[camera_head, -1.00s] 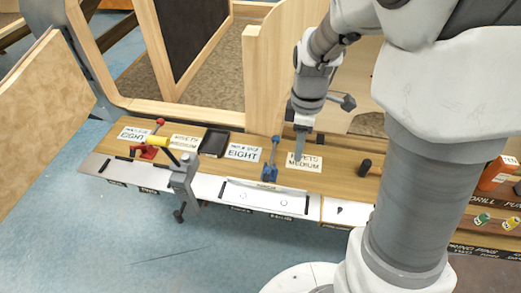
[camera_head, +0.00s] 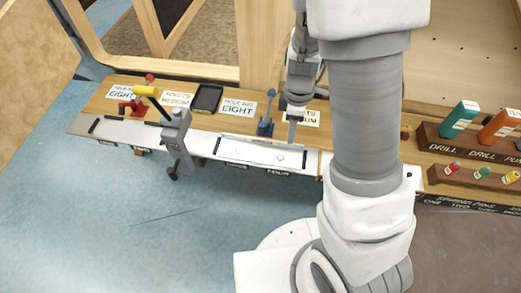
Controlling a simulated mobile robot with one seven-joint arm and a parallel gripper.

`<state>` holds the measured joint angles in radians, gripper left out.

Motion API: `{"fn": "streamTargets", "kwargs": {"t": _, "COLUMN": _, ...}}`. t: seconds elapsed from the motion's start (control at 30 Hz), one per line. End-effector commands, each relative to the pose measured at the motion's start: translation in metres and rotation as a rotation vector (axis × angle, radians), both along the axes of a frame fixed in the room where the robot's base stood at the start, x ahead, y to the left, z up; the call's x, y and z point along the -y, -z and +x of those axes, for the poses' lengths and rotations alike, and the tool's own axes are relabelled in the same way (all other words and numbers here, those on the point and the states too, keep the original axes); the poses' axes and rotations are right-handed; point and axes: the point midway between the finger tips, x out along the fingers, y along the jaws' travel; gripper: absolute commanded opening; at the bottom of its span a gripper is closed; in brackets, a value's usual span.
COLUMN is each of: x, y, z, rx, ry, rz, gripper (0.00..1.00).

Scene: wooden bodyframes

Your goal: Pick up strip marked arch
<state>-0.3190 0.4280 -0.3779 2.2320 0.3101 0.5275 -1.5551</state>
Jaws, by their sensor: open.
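Pale strips lie along the front edge of the wooden bench (camera_head: 345,133). One long white strip (camera_head: 262,152) with dark slots near its ends lies below and just left of my gripper in the picture. I cannot read the word "arch" on any strip; the small edge labels are mostly too blurred. My gripper (camera_head: 291,138) points down near the bench's front edge, close to the long strip's right part. It is seen narrow and edge-on, with nothing visible in it. I cannot tell its height above the strip. My arm hides the bench to its right.
A blue clamp (camera_head: 266,126) stands just left of my gripper. A black tray (camera_head: 207,98) and lettered cards lie behind.

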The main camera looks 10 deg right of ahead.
Motion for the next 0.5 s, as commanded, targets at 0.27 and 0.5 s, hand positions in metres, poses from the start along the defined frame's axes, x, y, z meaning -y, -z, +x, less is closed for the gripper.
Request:
{"fn": "streamTargets", "kwargs": {"t": 0.27, "x": 0.007, "y": 0.042, "z": -0.007, "rx": -0.003, "ry": 0.002, "rz": -0.001, "gripper": 0.42}}
{"fn": "streamTargets", "kwargs": {"t": 0.5, "x": 0.007, "y": 0.046, "z": -0.007, "rx": -0.002, "ry": 0.001, "rz": 0.0, "gripper": 0.42}}
